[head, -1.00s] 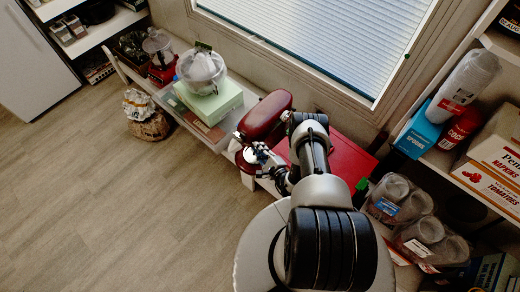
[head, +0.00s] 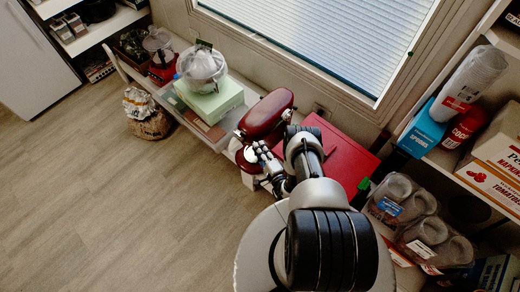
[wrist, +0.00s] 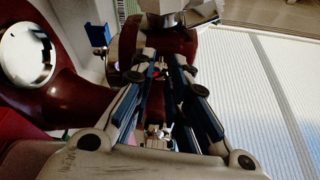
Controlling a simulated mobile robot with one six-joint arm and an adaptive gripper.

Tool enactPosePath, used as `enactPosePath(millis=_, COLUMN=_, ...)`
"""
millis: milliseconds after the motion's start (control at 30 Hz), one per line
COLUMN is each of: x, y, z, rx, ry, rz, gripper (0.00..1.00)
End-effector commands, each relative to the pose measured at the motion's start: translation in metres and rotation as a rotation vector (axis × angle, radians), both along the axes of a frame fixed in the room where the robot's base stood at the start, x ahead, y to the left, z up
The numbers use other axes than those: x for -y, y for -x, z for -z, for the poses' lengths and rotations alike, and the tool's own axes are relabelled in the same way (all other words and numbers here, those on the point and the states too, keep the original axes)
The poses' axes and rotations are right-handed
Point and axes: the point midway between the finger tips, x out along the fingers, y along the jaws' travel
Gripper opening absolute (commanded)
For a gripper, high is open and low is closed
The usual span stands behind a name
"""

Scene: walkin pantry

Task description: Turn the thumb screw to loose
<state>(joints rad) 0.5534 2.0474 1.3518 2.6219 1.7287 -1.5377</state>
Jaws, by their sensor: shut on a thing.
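A dark red stand mixer (head: 266,115) stands on the low shelf below the window. Its red body fills the left and top of the wrist view (wrist: 120,45), with a round pale opening at the far left. My gripper (head: 252,154) reaches the near side of the mixer. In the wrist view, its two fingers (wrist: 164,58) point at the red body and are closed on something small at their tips. The thumb screw is hidden between the fingertips, so I cannot see how far it is turned.
A red box (head: 340,160) lies right of the mixer, close to my arm. A pale green box (head: 212,101) with a clear bowl on it stands to the left. Plastic packs (head: 405,205) and shelves crowd the right.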

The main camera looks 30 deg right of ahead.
Motion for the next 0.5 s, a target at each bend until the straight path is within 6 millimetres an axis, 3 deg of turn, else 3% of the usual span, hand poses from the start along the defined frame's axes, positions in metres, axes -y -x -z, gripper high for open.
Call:
enactPosePath(millis=267, x=-0.0002, y=-0.0003, z=-0.0002, rx=0.001, ry=0.0, rz=-0.001, gripper=0.0)
enactPosePath(millis=300, x=-0.0002, y=-0.0003, z=-0.0002, rx=0.0, ry=0.0, rz=-0.001, gripper=0.16)
enactPosePath(millis=500, x=-0.0002, y=-0.0002, z=-0.0002, rx=0.0, ry=0.0, rz=-0.001, gripper=0.29)
